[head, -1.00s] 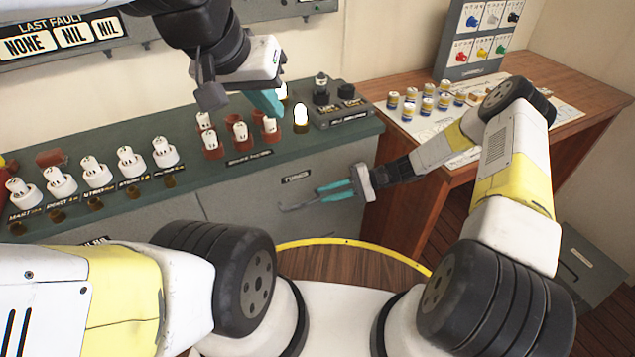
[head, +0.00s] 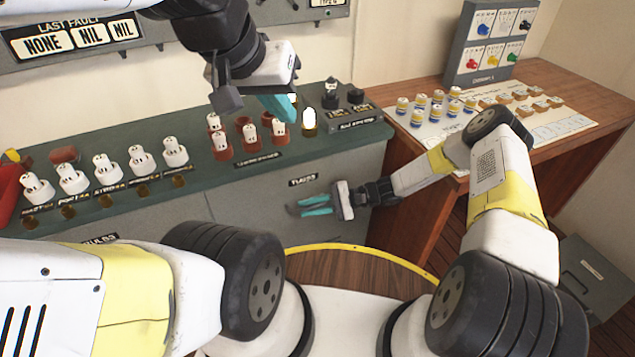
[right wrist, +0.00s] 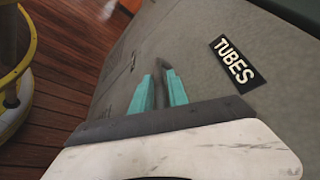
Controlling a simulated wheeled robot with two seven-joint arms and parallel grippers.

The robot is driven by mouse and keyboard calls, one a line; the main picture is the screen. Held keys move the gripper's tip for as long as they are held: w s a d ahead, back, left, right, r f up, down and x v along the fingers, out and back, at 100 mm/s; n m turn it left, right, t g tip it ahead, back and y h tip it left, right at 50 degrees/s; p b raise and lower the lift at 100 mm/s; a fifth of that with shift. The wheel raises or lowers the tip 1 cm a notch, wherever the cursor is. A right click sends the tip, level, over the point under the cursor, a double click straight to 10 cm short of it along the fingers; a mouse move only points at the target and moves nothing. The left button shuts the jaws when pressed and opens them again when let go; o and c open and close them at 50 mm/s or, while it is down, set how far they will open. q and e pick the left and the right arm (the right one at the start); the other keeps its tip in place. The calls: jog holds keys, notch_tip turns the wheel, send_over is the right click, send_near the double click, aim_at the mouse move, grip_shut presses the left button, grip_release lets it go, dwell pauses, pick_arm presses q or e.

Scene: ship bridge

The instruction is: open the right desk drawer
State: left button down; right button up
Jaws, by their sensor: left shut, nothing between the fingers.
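The right desk drawer is the grey front (head: 345,172) under the green desktop, with a "TUBES" label that also shows in the right wrist view (right wrist: 231,61). It looks closed. Its dark bar handle (right wrist: 168,67) lies below the label. My right gripper (head: 302,206) is at the handle, with its teal fingers apart, one on each side of the bar. In the right wrist view the bar shows between the fingertips (right wrist: 163,88); whether they touch it I cannot tell. My left gripper (head: 285,106) is shut and empty above the desktop, near the red-based tubes.
White tubes in red sockets (head: 250,138) and a lit lamp (head: 309,120) stand under my left gripper. A wooden table (head: 560,85) with small jars stands right. Wooden floor lies below the drawer.

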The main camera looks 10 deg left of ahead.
grip_shut()
dwell(1.4)
